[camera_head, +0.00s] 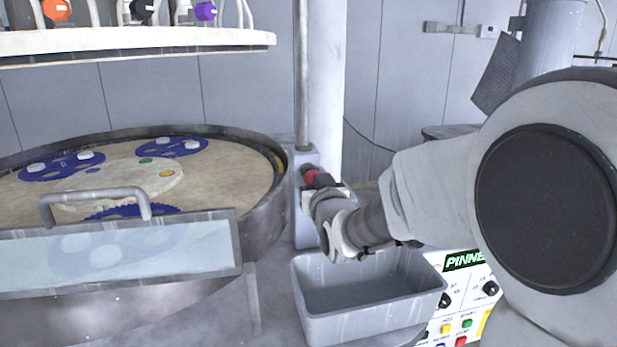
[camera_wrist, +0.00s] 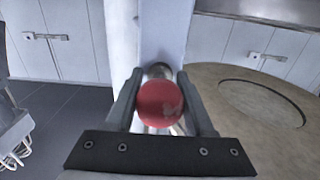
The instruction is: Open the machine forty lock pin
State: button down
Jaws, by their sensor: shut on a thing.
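The lock pin shows as a red round knob (camera_wrist: 161,103) in the wrist view, at the foot of a pale upright column. In the head view its red knob (camera_head: 311,176) is at the column's grey base, right of the round machine. My gripper (camera_wrist: 160,100) has one finger on each side of the knob and is shut on it. In the head view my gripper (camera_head: 318,184) reaches the knob from the right. The pin's shaft is mostly hidden behind the knob.
The round platen (camera_head: 230,180) with blue carriers lies left of the column. A grey bin (camera_head: 370,318) stands below my arm. A handled clear guard (camera_head: 120,255) is at front left. A control panel (camera_head: 465,315) with buttons is at lower right.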

jog(key=s+b, duration=0.1)
jog(key=s, duration=0.1)
jog(key=s+d+b, duration=0.1)
jog(key=s+b, duration=0.1)
jog(key=s, duration=0.1)
jog(key=shift+f, duration=0.15)
jog(key=shift+c, duration=1.3)
grip_release()
jog(key=shift+s, duration=0.1)
jog(key=s+d+b, duration=0.1)
jog(key=s+b, duration=0.1)
jog(key=s, duration=0.6)
jog(key=s+d+b, duration=0.2)
jog(key=s+b, duration=0.1)
jog(key=s, duration=0.6)
jog(key=shift+d, duration=0.3)
